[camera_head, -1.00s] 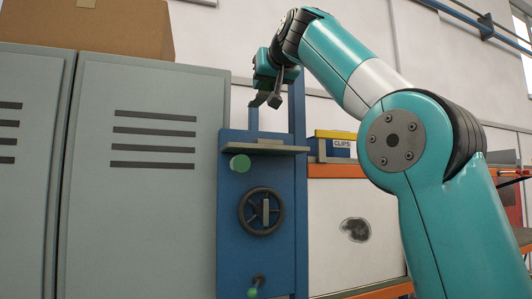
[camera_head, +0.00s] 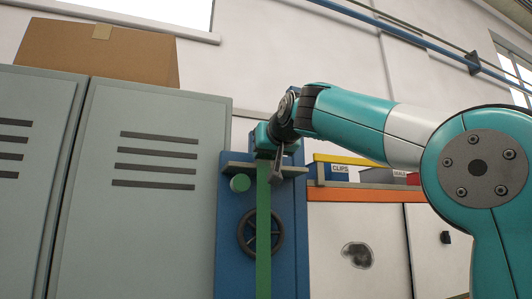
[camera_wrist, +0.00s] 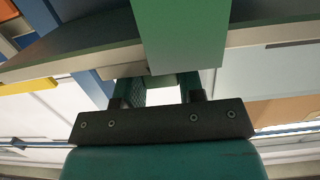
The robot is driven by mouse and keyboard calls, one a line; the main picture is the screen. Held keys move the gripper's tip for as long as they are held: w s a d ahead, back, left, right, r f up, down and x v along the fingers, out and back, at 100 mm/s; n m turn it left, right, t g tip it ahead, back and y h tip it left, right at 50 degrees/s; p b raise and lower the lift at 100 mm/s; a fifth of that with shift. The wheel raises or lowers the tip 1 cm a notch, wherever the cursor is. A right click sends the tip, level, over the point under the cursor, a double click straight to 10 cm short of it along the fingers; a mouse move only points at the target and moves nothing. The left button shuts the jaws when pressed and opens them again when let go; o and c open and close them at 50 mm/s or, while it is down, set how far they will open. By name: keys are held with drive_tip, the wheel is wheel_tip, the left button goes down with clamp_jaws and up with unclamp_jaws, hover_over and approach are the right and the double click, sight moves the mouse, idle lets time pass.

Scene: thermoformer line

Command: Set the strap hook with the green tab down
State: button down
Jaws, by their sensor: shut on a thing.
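My gripper (camera_head: 275,150) is at the front of the grey shelf (camera_head: 238,167) on the blue column. It is shut on the strap hook, mostly hidden between the jaws. A long flat green strip (camera_head: 263,235), seemingly its green tab, runs straight down from the gripper, in front of the shelf and handwheel, out of the picture. In the wrist view the green piece (camera_wrist: 185,32) crosses in front of the shelf edge, just beyond the fingers (camera_wrist: 158,95). I cannot tell whether the hook touches the shelf.
Grey lockers (camera_head: 150,230) stand at left with a cardboard box (camera_head: 98,52) on top. A CLIPS bin (camera_head: 338,170) stands on the orange-edged rack at right.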

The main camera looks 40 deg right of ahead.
drive_tip(key=shift+f, duration=0.1)
drive_tip(key=shift+f, duration=0.15)
drive_tip(key=c, duration=0.7)
unclamp_jaws()
drive_tip(key=shift+c, duration=0.2)
drive_tip(key=shift+r, duration=0.2)
